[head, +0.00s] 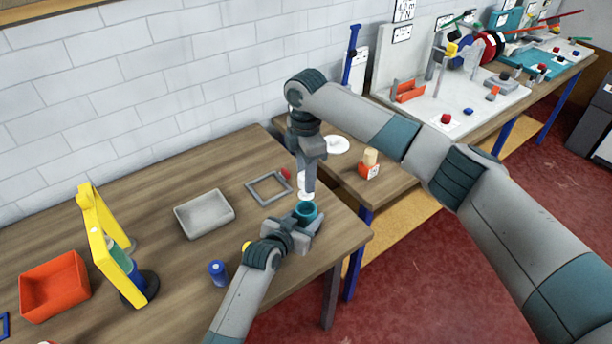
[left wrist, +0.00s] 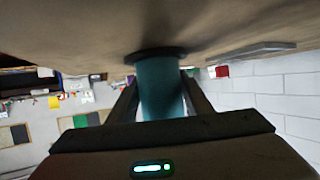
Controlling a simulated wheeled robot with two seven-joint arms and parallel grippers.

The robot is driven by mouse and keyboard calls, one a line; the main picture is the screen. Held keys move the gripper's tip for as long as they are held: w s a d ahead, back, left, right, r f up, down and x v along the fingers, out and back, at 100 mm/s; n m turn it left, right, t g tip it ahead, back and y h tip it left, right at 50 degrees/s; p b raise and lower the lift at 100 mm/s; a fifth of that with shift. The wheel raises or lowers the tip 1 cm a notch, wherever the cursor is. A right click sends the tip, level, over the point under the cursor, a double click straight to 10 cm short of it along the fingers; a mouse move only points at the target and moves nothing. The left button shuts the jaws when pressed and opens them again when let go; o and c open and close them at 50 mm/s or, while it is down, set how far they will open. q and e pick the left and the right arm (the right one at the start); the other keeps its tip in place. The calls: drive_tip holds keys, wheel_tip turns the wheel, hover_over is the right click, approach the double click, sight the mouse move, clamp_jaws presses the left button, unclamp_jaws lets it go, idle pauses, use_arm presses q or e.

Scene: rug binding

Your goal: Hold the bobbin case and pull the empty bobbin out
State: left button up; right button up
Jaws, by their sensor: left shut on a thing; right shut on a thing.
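The bobbin case is a teal cup (head: 306,211) near the right front of the wooden table. My left gripper (head: 303,228) is shut on it from the front. In the left wrist view the teal case (left wrist: 160,90) sits between the two fingers, with a dark flange against the table. My right gripper (head: 309,188) points straight down just above the case's mouth, shut. A pale piece (head: 303,190), seemingly the bobbin, shows beside its fingertips. The fingers hide most of it, and I cannot tell how far it sits in the case.
A grey square frame (head: 253,190), a red piece (head: 286,173) and a grey tray (head: 180,218) lie to the left. A blue spool (head: 217,272) stands in front. A yellow stand (head: 97,240) and orange bin (head: 22,290) are at far left. The table's right edge is close.

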use_arm(q)
drive_tip(key=o, duration=1.3)
drive_tip(key=v, duration=1.2)
drive_tip(key=shift+f, duration=0.15)
use_arm(e)
drive_tip(key=shift+s+f, duration=0.1)
